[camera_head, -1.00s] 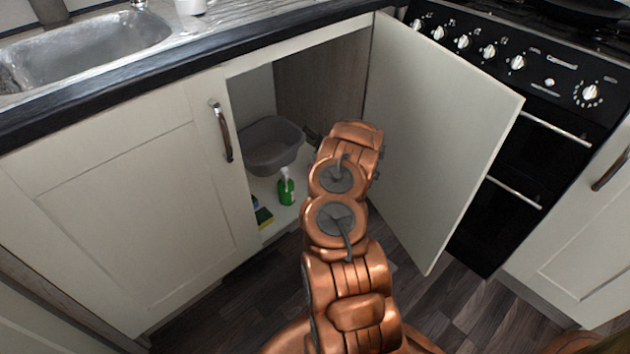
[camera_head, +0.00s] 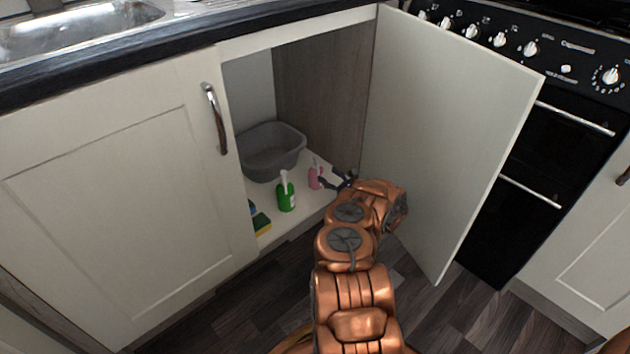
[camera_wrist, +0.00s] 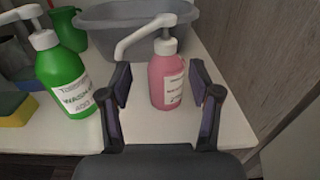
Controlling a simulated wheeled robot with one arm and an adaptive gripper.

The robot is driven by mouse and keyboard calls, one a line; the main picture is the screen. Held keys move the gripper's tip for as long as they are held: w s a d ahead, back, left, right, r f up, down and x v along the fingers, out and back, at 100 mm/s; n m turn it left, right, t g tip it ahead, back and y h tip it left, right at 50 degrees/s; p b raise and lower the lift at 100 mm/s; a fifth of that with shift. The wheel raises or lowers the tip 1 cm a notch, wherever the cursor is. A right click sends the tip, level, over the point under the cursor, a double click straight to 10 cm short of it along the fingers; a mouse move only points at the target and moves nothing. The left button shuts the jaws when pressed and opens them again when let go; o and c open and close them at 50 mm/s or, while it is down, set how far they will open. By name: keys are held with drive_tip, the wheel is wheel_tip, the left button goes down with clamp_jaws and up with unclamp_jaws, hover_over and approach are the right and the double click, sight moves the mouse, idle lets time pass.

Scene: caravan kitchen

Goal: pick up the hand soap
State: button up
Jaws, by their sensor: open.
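The hand soap appears to be the pink pump bottle (camera_head: 315,174), upright on the white cupboard floor. In the wrist view the pink bottle (camera_wrist: 167,78) has a white pump with its spout pointing left; its label is too blurred to read fully. My gripper (camera_head: 338,180) is at the cupboard opening, just right of the pink bottle. In the wrist view my open gripper (camera_wrist: 160,88) has one finger on each side of the bottle's lower part in the picture. The bottle is just beyond or between the fingertips; I cannot tell which. No contact shows.
A green pump bottle (camera_head: 286,194) labelled as washing-up liquid stands left of the pink one. A grey basin (camera_head: 268,150) sits behind. A yellow-green sponge (camera_head: 261,223) lies at the front left. The open cupboard door (camera_head: 440,130) stands right of my arm.

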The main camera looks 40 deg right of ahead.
sight(316, 174)
drive_tip(key=w+b, duration=0.1)
drive_tip(key=w, duration=0.1)
drive_tip(key=w+b, duration=0.2)
drive_tip(key=w, duration=0.1)
drive_tip(key=w+d+b, duration=0.1)
drive_tip(key=w, duration=0.2)
drive_tip(key=shift+d+f+b, duration=0.1)
drive_tip(key=shift+f+b, duration=0.2)
drive_tip(key=shift+b, duration=0.1)
drive_tip(key=shift+w+r, duration=0.2)
drive_tip(key=shift+w, duration=0.3)
clamp_jaws()
